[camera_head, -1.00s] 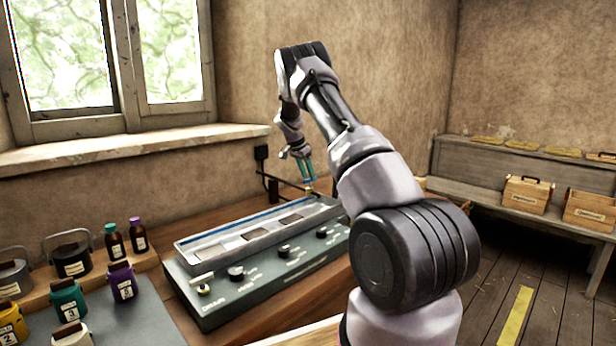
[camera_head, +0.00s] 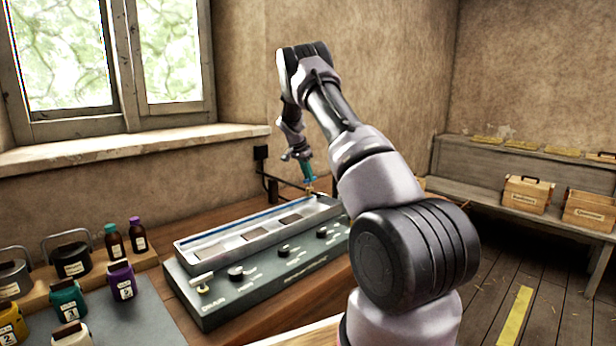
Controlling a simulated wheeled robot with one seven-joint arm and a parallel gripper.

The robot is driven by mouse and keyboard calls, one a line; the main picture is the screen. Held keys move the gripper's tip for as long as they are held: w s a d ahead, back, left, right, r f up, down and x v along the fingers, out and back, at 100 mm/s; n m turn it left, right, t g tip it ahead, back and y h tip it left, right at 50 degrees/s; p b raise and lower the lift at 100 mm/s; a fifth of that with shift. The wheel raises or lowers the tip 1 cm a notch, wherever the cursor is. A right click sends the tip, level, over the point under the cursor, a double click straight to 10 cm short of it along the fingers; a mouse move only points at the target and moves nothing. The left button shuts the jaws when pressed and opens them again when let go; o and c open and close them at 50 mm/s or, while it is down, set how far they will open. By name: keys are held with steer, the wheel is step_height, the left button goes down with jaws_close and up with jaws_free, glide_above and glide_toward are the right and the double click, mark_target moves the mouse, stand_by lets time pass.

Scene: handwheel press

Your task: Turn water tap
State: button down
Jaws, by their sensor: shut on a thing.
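The water tap is a thin dark pipe with a small brass part (camera_head: 309,190) at the back right end of the metal trough (camera_head: 190,262). My gripper (camera_head: 309,176), with teal fingers, points down at the brass part and is shut on what appears to be the tap's handle. The handle itself is too small and too covered by the fingers to make out. My arm comes down from above, and its lower links stand in front of the right side of the bench.
A grey control panel (camera_head: 265,286) with several dark knobs and a brass-based lever (camera_head: 203,283) runs along the trough's front. Bottles (camera_head: 116,240) and jars (camera_head: 68,300) stand at the left. A window (camera_head: 110,60) is behind. Wooden boxes (camera_head: 527,194) sit on a right-hand bench.

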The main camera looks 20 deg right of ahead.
steer(key=n, duration=0.2)
steer(key=n+t, duration=0.1)
steer(key=n, duration=0.1)
steer(key=shift+s+d+n+t+y, duration=0.2)
steer(key=shift+n+t+y, duration=0.1)
steer(key=shift+n+y, duration=0.1)
steer(key=shift+d+n+t+y, duration=0.15)
steer(key=shift+n+y, duration=0.25)
steer(key=shift+n, duration=0.7)
steer(key=shift+a+n+t+y, duration=0.1)
steer(key=shift+n+t+y, duration=0.25)
steer(key=shift+n, duration=0.75)
steer(key=c, duration=0.9)
jaws_free()
steer(key=shift+s, duration=0.1)
steer(key=v, duration=1)
steer(key=shift+s+r, duration=0.1)
steer(key=shift+r, duration=0.3)
